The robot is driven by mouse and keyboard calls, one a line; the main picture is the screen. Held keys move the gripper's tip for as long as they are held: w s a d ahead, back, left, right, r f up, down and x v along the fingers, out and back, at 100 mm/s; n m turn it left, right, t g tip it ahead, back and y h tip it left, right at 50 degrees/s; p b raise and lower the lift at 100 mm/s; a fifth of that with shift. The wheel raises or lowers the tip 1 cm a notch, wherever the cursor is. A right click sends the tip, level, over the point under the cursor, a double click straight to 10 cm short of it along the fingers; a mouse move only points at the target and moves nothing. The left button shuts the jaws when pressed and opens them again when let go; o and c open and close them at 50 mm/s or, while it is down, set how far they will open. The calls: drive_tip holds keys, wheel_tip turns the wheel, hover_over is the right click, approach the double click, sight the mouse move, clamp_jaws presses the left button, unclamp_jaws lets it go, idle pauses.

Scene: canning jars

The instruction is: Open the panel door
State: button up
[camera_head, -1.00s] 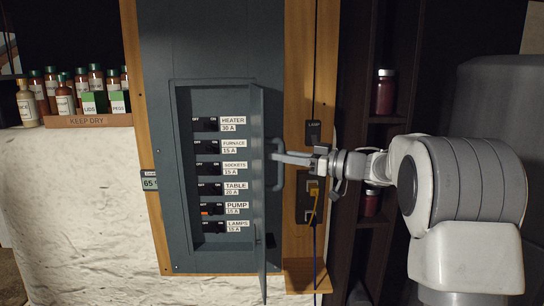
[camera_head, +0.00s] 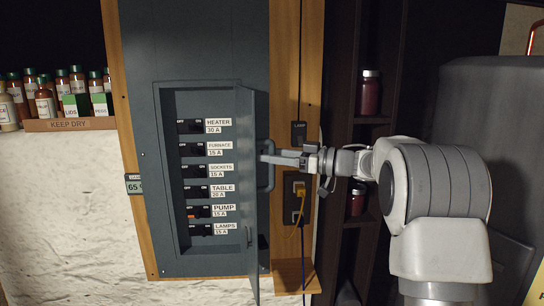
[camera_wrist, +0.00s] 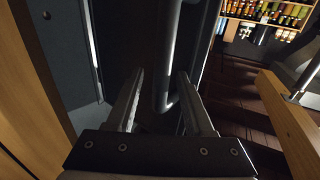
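The grey panel door (camera_head: 251,215) stands swung out from the breaker cabinet (camera_head: 168,150), seen nearly edge-on in the head view, with the labelled switches exposed. Its grey bar handle (camera_head: 270,170) is on the door's outer face. My gripper (camera_head: 264,156) is at the upper part of the handle. In the wrist view, the handle (camera_wrist: 170,60) runs down between the two spread fingers of my gripper (camera_wrist: 163,88), with gaps visible on both sides. The fingers look open around the bar, not clamped on it. Any contact is hard to tell.
A wooden board with a yellow-plugged outlet (camera_head: 297,195) is right behind my gripper. Dark shelves hold red jars (camera_head: 370,92) farther right. A "KEEP DRY" crate (camera_head: 70,125) of bottles stands at the left.

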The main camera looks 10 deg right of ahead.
drive_tip(key=shift+s+d, duration=0.1)
drive_tip(key=shift+d+f, duration=0.15)
drive_tip(key=shift+d, duration=0.05)
drive_tip(key=b+v, duration=0.2)
drive_tip(key=v, duration=0.9)
drive_tip(key=shift+s+d+b, duration=0.2)
drive_tip(key=shift+d+b, duration=0.05)
drive_tip(key=shift+b, duration=0.05)
